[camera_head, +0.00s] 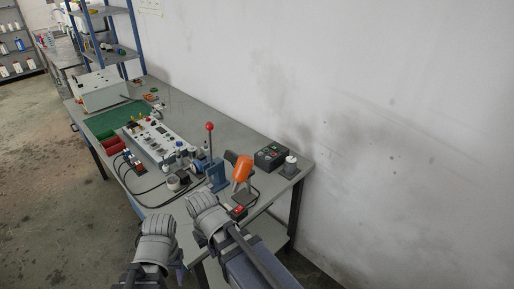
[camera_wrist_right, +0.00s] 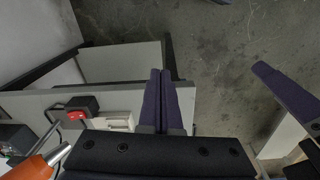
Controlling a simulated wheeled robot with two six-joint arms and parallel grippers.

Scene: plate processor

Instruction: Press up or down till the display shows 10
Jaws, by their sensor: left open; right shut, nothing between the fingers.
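A black control box (camera_head: 270,157) with green and red buttons stands near the table's right end. A white instrument panel (camera_head: 168,150) with buttons and knobs stands further left. I cannot read a display on either. My right gripper (camera_head: 245,262) hangs over the table's near edge in the head view. In the right wrist view its fingers (camera_wrist_right: 164,95) are together and empty, apart from both devices. My left gripper (camera_head: 157,270) is lower left, partly cut off by the frame's bottom. It is open, with no object seen in it.
A small box with a red button (camera_wrist_right: 82,107) lies near the table edge. An orange-handled tool (camera_head: 241,169) and a red-knobbed lever (camera_head: 209,127) stand near the black box. Cables loop over the table front. A wall (camera_head: 380,120) is behind; open floor (camera_head: 55,200) lies left.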

